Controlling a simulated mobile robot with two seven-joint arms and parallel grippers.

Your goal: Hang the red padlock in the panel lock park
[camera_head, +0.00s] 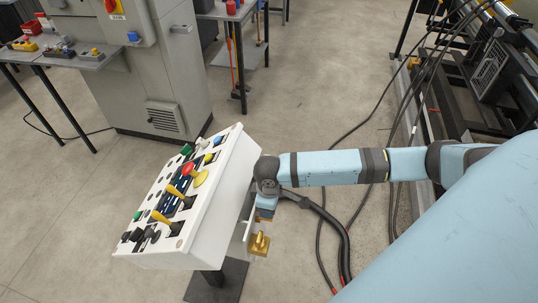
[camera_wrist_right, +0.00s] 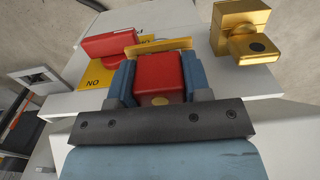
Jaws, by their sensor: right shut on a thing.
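The red padlock (camera_wrist_right: 158,76) is between the blue fingers of my right gripper (camera_wrist_right: 157,70), which is shut on it. A brass disc shows on its near face. Its shackle is hidden, so I cannot tell if it is hooked on anything. A yellow bar (camera_wrist_right: 158,46) lies just beyond it, against the white panel (camera_wrist_right: 75,103). In the head view my right gripper (camera_head: 265,209) is at the right side of the white control panel (camera_head: 207,233), and the red padlock is hidden. A gold padlock (camera_wrist_right: 243,30) sits at the panel's edge, also visible in the head view (camera_head: 259,244).
A red handle (camera_wrist_right: 110,43) on a yellow plate (camera_wrist_right: 95,75) is close left of the held padlock. Buttons and yellow levers (camera_head: 161,218) cover the panel's top. A grey cabinet (camera_head: 160,85) and table (camera_head: 75,55) stand behind.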

